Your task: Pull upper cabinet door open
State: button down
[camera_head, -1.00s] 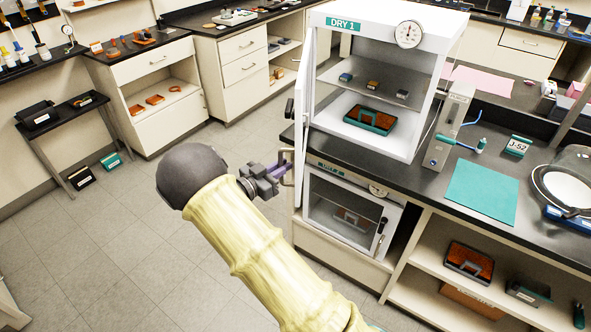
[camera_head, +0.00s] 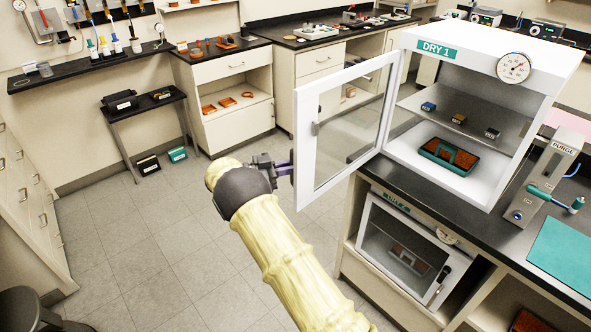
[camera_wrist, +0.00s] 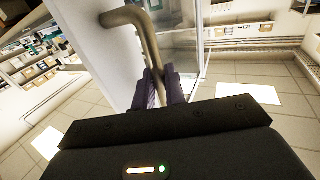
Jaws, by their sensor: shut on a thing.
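The upper cabinet, labelled DRY 1 (camera_head: 437,49), stands on the black counter. Its white-framed glass door (camera_head: 308,105) stands wide open, swung out to the left. My gripper (camera_head: 284,169) is at the door's free edge, low down. In the wrist view my gripper (camera_wrist: 162,88) has its purple fingers shut on the door's bent metal handle (camera_wrist: 150,45). In the head view the handle is mostly hidden by the fingers and door edge. Inside the cabinet, several small boxes sit on the shelf and a teal-and-orange tray (camera_head: 447,157) lies on the floor.
A lower cabinet (camera_head: 400,252) below the counter has its door shut. A purge unit (camera_head: 541,178) stands right of the upper cabinet. A small black side table (camera_head: 145,105) and a stool (camera_head: 30,308) are at the left. The tiled floor (camera_head: 150,240) around my arm is clear.

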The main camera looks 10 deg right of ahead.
jog(key=shift+w+a+g, duration=0.1)
jog(key=shift+w+g, duration=0.3)
jog(key=shift+w, duration=0.1)
jog(key=shift+w, duration=0.1)
